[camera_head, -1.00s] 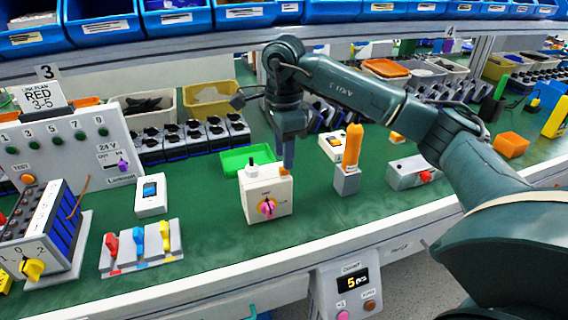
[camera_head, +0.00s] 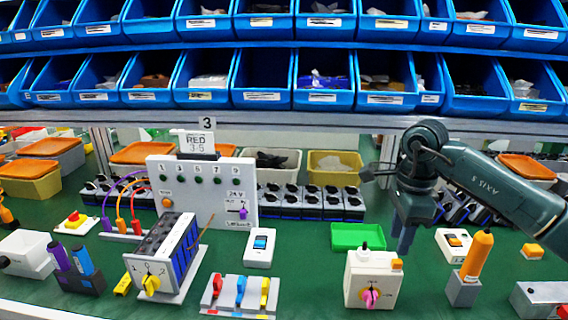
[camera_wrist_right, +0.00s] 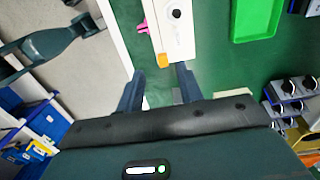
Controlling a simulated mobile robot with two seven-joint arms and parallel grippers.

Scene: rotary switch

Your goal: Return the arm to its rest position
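The white switch box (camera_head: 361,276) with a pink rotary knob (camera_head: 371,297) on its front stands upright on the green bench. A black button and an orange block sit on its top. My right gripper (camera_head: 405,238) points down just behind and right of the box. In the right wrist view its two fingers (camera_wrist_right: 160,88) are apart with nothing between them. There the white box (camera_wrist_right: 166,40) and pink knob (camera_wrist_right: 143,25) lie beyond the fingertips, apart from them. My left gripper is in neither view.
A green tray (camera_head: 358,236) lies behind the box. An orange-handled tool in a grey holder (camera_head: 463,290) stands right of it. A rack of colored levers (camera_head: 240,294) and a selector unit (camera_head: 165,258) stand left. Blue bins (camera_head: 325,80) line shelves above. Green bench surface shows between items.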

